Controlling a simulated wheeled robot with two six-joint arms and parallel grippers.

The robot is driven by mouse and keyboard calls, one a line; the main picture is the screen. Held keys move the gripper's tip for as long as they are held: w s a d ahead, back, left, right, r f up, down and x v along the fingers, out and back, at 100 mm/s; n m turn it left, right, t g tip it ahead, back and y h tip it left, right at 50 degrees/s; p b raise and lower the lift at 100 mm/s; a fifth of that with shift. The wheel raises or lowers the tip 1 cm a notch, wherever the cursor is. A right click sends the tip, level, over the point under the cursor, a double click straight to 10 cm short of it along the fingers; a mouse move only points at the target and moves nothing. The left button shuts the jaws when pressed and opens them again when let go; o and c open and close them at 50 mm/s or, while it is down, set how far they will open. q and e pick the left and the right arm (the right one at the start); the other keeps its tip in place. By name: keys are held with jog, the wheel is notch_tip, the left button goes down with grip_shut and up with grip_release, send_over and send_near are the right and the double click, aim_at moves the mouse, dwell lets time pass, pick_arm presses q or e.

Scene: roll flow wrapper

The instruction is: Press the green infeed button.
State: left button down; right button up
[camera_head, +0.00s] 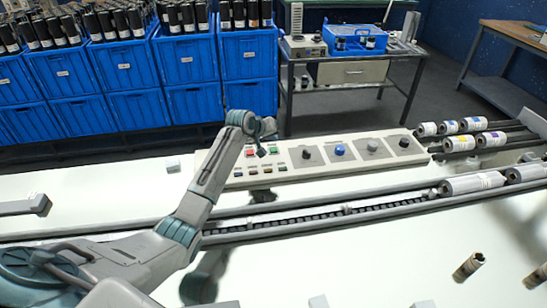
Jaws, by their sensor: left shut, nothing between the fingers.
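The control panel (325,166) is a long light-coloured console on the white worktop. A green button (275,151) sits on its left part, beside a red button (250,153). My left gripper (262,152) is shut and empty, with its fingertips pointing down over the panel between these two buttons. It looks close to the green button; whether it touches the panel I cannot tell. My right gripper is not in view.
Several knobs, one of them blue (339,150), line the panel's right part. A conveyor channel (340,219) runs in front of it. Printed rolls (472,184) lie at right. Blue crates (190,60) and a side table (350,72) stand behind.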

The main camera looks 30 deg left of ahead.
aim_at(272, 151)
pick_arm(q)
notch_tip(272, 151, down, 2)
jog(key=shift+f, duration=0.1)
dwell(0.9)
jog(key=shift+f, duration=0.15)
dwell(1.1)
jog(key=shift+f, duration=0.25)
